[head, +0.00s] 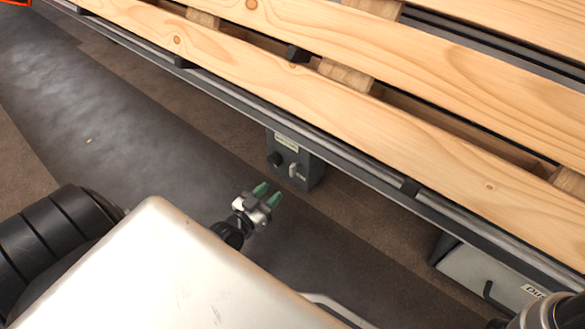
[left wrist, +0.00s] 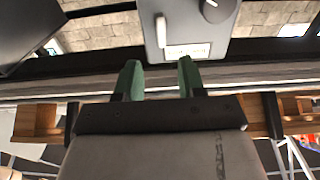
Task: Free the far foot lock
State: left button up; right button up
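A dark grey box (head: 309,173) hangs under the edge of the pallet conveyor in the head view. It has a label, a black round knob (head: 274,158) and a small pale lever (head: 296,171). I cannot tell whether this is the far foot lock. In the left wrist view the box (left wrist: 188,28) appears upside down, with the lever (left wrist: 161,30) and knob (left wrist: 212,8) beyond my fingertips. My left gripper (head: 268,193) has green fingertips, spread apart and empty, a little short of the box and not touching it.
Wooden pallet boards (head: 330,100) lie on the conveyor above a long metal rail (head: 365,172). A grey cabinet (head: 490,275) with a black handle and a partly cut-off label stands under the rail at lower right. The floor at left is open.

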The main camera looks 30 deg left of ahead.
aim_at(291, 172)
pick_arm(q)
jog(key=w+b, duration=0.1)
jog(key=w, duration=0.2)
jog(key=w+b, duration=0.2)
jog(key=w, duration=0.1)
jog(key=w+b, duration=0.2)
jog(key=w, duration=0.1)
jog(key=shift+w+d+f, duration=0.2)
jog(key=shift+d, duration=0.1)
jog(key=shift+w+r+b, duration=0.15)
jog(key=shift+w+b, duration=0.3)
jog(key=shift+w, duration=0.15)
grip_shut()
